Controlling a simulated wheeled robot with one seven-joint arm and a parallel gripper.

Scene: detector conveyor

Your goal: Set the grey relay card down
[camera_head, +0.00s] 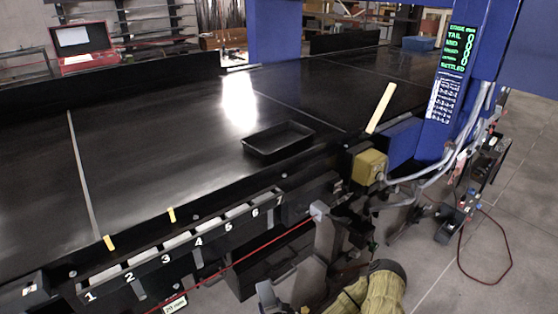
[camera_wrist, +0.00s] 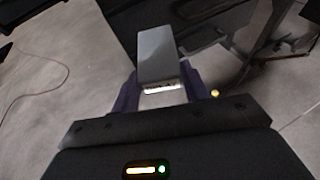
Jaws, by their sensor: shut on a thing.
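The grey relay card (camera_wrist: 158,52) is a flat grey block with a pale, marked near edge. It shows in the wrist view, upper middle. My gripper (camera_wrist: 160,92) is shut on its near end, with a dark finger on each side. The card is over a dark surface, and I cannot tell whether it touches anything below. In the head view I cannot make out the card or the fingertips for certain among the dark parts at lower middle.
A black conveyor (camera_head: 160,145) carries an empty-looking black tray (camera_head: 278,142). White numbers 1 to 7 mark bays along its front rail (camera_head: 165,262). A yellow box (camera_head: 369,167) and grey cables (camera_head: 430,172) are at right. A red cable (camera_head: 510,262) lies on the open floor.

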